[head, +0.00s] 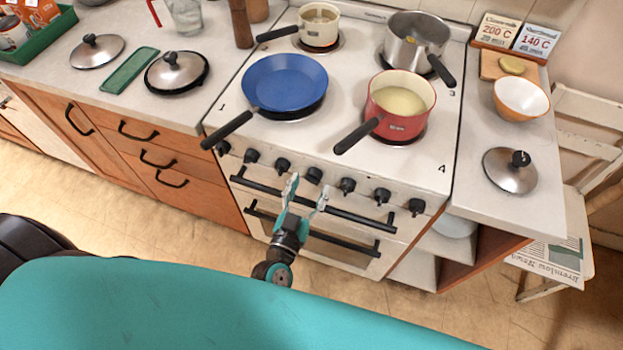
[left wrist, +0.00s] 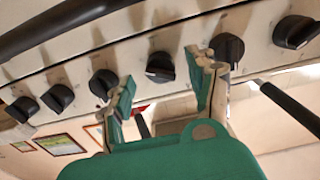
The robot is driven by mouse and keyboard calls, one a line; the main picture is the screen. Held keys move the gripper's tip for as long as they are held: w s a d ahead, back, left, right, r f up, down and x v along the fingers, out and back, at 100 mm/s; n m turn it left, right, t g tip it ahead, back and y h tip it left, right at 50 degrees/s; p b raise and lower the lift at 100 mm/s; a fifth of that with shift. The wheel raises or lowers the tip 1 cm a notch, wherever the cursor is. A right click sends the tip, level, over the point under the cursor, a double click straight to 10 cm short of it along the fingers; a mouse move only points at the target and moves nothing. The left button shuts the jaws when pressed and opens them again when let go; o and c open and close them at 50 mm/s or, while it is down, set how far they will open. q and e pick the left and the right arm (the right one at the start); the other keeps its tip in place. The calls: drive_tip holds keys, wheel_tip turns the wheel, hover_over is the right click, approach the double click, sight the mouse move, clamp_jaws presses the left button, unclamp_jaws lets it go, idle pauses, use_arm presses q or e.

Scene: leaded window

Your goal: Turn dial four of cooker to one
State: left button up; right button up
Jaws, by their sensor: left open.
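The white cooker (head: 350,170) has a row of several black dials along its sloped front. The middle dial (head: 314,175), fourth from the left, is at my left gripper (head: 307,185). The gripper is open and reaches up to the dial row. In the left wrist view this dial (left wrist: 160,67) shows between the two spread fingertips (left wrist: 163,77), with gaps on both sides. I see no grip on it. Neighbouring dials (left wrist: 228,48) and (left wrist: 103,83) sit close beside the fingers. Dial numbers and scale marks are too small to read. My right gripper is out of view.
A blue pan (head: 285,82) and red saucepan (head: 400,98) stand on the hob, their handles jutting over the front edge. A cream pan (head: 319,22) and steel pot (head: 414,40) stand behind. The oven handle (head: 310,205) runs below the dials. Floor space is clear at left.

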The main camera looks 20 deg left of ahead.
use_arm(q)
drive_tip(key=shift+w, duration=1.1)
drive_tip(key=c, duration=1.1)
drive_tip(key=shift+c, duration=0.2)
drive_tip(key=shift+n, duration=0.4)
drive_tip(key=n, duration=0.4)
drive_tip(key=shift+d+n, duration=0.1)
drive_tip(key=shift+n, duration=0.3)
drive_tip(key=n, duration=0.6)
drive_tip(key=shift+b, duration=0.3)
